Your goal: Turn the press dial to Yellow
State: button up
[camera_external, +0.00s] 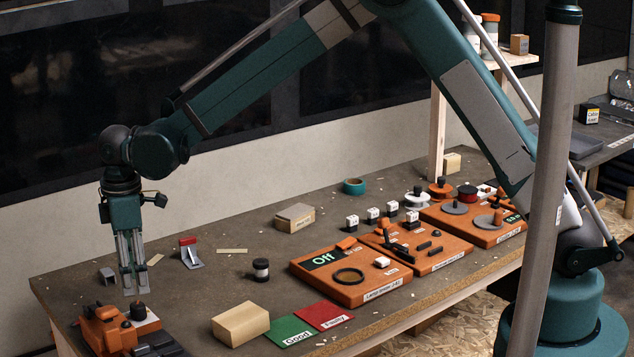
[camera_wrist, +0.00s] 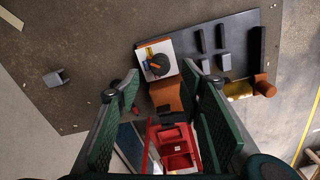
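The press (camera_external: 101,325) is an orange machine with dark parts at the front left corner of the table. Its dial (camera_external: 138,311) is a dark round knob on a white plate. In the wrist view, the dial (camera_wrist: 160,64) has a small orange mark on its left side, and a yellow patch (camera_wrist: 149,50) shows at the plate's upper left. Which setting it points to is too small to tell. My gripper (camera_external: 136,292) points down just above the dial, apparently not touching it. Its fingers are apart and empty, as the wrist view also shows (camera_wrist: 168,92).
Orange panels (camera_external: 352,285) lie beyond. A grey bracket (camera_external: 107,275) is left of my gripper. Dark press blocks (camera_wrist: 225,60) stand beside the dial.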

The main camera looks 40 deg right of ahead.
aim_at(137, 304)
jog(key=shift+r+n+p, duration=0.15)
jog(key=shift+n+p, duration=0.5)
jog(key=shift+n, duration=0.15)
jog(key=shift+f+n, duration=0.2)
jog(key=shift+n, duration=0.1)
jog(key=shift+f, duration=0.15)
jog(key=shift+f, duration=3.75)
jog(key=c, duration=0.9)
